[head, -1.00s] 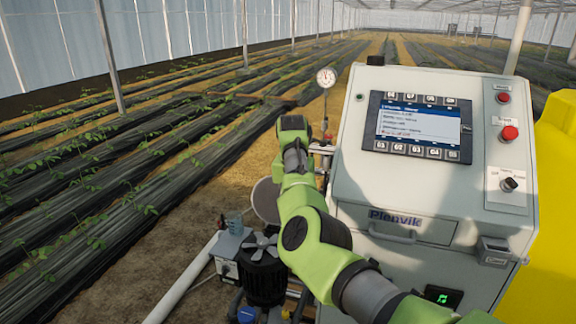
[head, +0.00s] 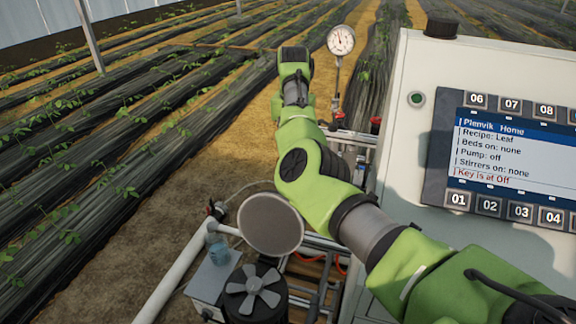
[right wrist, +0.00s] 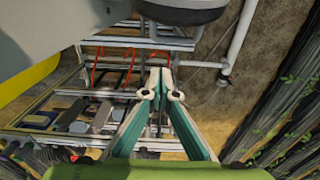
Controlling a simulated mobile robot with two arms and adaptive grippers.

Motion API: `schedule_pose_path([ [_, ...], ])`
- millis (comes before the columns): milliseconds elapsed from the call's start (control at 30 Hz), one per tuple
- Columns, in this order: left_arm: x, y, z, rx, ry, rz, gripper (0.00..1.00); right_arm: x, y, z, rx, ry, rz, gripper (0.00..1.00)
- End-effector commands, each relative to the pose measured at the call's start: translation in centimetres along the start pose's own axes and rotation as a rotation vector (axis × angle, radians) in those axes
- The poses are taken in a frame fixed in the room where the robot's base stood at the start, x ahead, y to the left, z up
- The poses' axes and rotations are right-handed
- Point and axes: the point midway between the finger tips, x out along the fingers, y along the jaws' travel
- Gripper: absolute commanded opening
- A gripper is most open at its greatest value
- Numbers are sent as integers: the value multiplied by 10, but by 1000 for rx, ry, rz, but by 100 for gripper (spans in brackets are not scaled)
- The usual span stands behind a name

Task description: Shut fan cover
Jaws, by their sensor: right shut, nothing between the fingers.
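The fan cover (head: 270,223) is a round grey disc. It stands open, tilted up behind the dark motor housing (head: 255,308), and the bladed fan (head: 256,291) is exposed. The fingers are not clear at the arm's far end in the head view. In the right wrist view my right gripper (right wrist: 160,80) is shut and empty, above the skid frame. A dark round body at that view's top edge is cut off; I cannot tell whether it is the cover. My left gripper is not in view.
The control cabinet (head: 405,150) with its screen (head: 510,150) stands at right. A pressure gauge (head: 341,40) rises behind the arm. A white pipe (head: 175,275) runs left of the motor. Metal rails (right wrist: 95,145) lie below the gripper.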

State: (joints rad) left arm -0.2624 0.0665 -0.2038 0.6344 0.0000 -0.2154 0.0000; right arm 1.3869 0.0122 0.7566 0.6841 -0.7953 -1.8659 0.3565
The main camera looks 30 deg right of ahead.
Motion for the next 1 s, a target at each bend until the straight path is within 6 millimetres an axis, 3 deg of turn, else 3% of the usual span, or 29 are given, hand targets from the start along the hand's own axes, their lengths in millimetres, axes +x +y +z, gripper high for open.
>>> schedule_pose_path([
  [200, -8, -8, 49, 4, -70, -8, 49, 12, 0, 1, -2, -3, 2, 0],
  [333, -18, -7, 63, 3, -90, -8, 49, 32, 0, 1, -2, -4, 3, 0],
  [500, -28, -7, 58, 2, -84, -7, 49, 68, 0, 1, -2, -5, 3, 0],
  [667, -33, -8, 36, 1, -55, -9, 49, 99, 0, 2, -3, -4, 2, 0],
  [800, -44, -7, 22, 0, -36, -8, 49, 93, -2, 12, -1, 1, -1, 0],
  [1000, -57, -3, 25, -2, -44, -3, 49, 88, -1, 28, -1, 0, -1, 0],
])
